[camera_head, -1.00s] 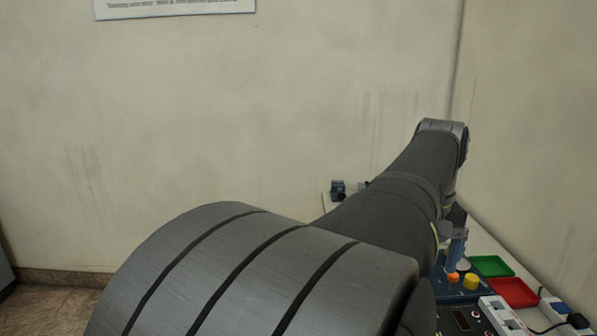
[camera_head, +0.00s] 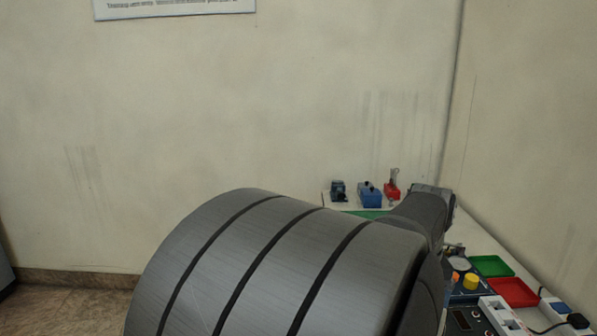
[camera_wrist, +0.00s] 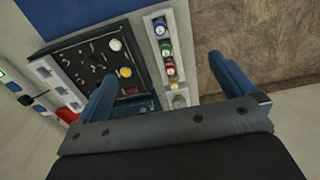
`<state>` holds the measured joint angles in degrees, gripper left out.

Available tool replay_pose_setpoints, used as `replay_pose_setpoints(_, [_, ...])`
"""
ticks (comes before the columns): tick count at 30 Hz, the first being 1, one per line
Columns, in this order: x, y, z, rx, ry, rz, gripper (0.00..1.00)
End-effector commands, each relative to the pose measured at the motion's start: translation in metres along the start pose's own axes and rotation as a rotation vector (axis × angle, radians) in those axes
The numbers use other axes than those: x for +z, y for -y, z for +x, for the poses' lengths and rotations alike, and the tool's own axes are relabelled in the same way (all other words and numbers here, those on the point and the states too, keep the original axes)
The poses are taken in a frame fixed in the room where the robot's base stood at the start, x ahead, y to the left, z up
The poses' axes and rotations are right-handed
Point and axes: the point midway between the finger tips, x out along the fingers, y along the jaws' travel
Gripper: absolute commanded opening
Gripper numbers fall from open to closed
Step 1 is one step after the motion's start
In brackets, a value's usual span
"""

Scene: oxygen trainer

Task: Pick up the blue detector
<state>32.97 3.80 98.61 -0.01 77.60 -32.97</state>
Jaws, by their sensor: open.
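A blue box with a dark knob on top (camera_head: 370,195) stands at the far end of the table in the head view, and it looks like the blue detector. A darker blue device (camera_head: 338,190) stands to its left, and I cannot rule it out as the detector. My gripper (camera_wrist: 160,67) shows two blue fingers spread wide with nothing between them in the wrist view. It hangs above the control panel and a light strip with coloured round parts. Neither blue device can be made out in the wrist view. In the head view my arm mostly hides the gripper.
A red device (camera_head: 391,190) stands right of the blue box, close to my arm. A green tray (camera_head: 491,266) and a red tray (camera_head: 514,292) lie at the right. The control panel (camera_wrist: 95,65) has a yellow knob. A wall stands close behind the table.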

Motion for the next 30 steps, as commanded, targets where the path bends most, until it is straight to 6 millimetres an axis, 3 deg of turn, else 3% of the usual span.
replay_pose_setpoints(1, [0.0000,0.0000,-0.0001,0.000,0.000,0.000,0.92])
replay_pose_setpoints(10, [0.0000,0.0000,-0.0003,0.000,0.000,0.000,0.35])
replay_pose_setpoints(21, [0.0001,0.0001,0.0004,0.000,0.000,-0.051,0.35])
replay_pose_setpoints(26, [0.0006,0.0005,0.0037,0.000,0.000,-0.285,0.35])
replay_pose_setpoints(30, [0.0015,0.0013,0.0080,-0.001,0.000,-0.580,0.35])
